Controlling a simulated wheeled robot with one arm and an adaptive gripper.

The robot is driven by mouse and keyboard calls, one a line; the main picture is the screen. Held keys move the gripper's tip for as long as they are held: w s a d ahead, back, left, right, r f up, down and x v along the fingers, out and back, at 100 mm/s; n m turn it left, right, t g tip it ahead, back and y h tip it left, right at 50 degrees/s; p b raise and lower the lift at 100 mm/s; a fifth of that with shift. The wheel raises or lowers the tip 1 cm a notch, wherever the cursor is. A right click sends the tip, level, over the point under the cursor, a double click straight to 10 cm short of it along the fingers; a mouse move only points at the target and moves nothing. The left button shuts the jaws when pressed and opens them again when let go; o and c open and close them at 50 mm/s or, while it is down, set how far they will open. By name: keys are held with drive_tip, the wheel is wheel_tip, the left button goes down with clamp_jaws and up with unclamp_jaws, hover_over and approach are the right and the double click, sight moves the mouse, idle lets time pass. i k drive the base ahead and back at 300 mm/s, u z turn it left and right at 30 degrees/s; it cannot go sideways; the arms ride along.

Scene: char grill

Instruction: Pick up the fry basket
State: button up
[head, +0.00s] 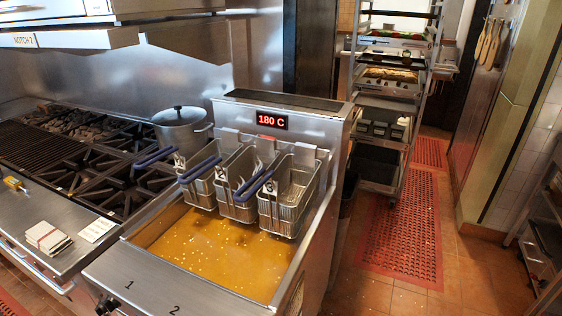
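Three wire fry baskets hang side by side at the back of the fryer, above the golden oil. The middle and left baskets are partly overlapped by neighbouring handles. The fryer (150,283) has a red display reading 180 C on its back panel and the numbers 1 and 2 on its front ledge. My gripper is not in view.
A stove with black grates (75,160) stands left of the fryer, with a lidded pot (181,130) at its back. A rack with trays (385,115) stands behind on the right. Red floor mats (402,235) lie on the open tiled floor right of the fryer.

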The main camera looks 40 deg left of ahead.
sight(226, 185)
drive_tip(key=i, duration=2.8)
drive_tip(key=u, duration=3.95)
